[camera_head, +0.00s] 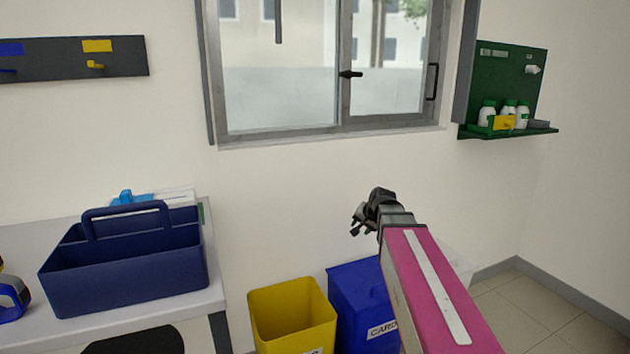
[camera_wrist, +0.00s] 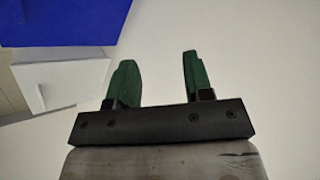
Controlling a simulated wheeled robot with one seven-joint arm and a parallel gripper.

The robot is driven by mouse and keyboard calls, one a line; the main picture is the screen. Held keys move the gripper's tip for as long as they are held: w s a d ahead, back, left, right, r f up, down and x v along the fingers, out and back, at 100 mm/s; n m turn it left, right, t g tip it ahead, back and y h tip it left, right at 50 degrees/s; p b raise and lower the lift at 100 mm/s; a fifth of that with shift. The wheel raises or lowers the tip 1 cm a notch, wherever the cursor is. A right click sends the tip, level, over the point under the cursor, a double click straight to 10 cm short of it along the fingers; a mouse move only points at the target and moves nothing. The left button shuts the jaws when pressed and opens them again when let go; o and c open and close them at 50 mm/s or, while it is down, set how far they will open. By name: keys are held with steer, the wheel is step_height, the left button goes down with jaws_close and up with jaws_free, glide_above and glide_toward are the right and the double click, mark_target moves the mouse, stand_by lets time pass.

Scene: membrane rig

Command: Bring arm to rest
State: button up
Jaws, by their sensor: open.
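My gripper (camera_head: 364,222) is at the end of my pink arm, raised in front of the wall below the window in the head view. In the wrist view my gripper (camera_wrist: 155,80) shows two green fingers standing apart with nothing between them. The fingers point towards a pale wall, and they touch nothing that I can see.
A blue caddy (camera_head: 125,270) stands on a table (camera_head: 215,295) at the left. A yellow bin (camera_head: 292,318) and a blue bin (camera_head: 352,300) stand below my gripper. A green shelf (camera_head: 510,132) with white bottles hangs at the right. Floor at the lower right is clear.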

steer(key=s+d+f+n+g+h, duration=0.2)
steer(key=s+f+n+g, duration=0.3)
steer(key=s+f, duration=1.5)
steer(key=shift+g+h, duration=0.5)
steer(key=shift+g, duration=0.1)
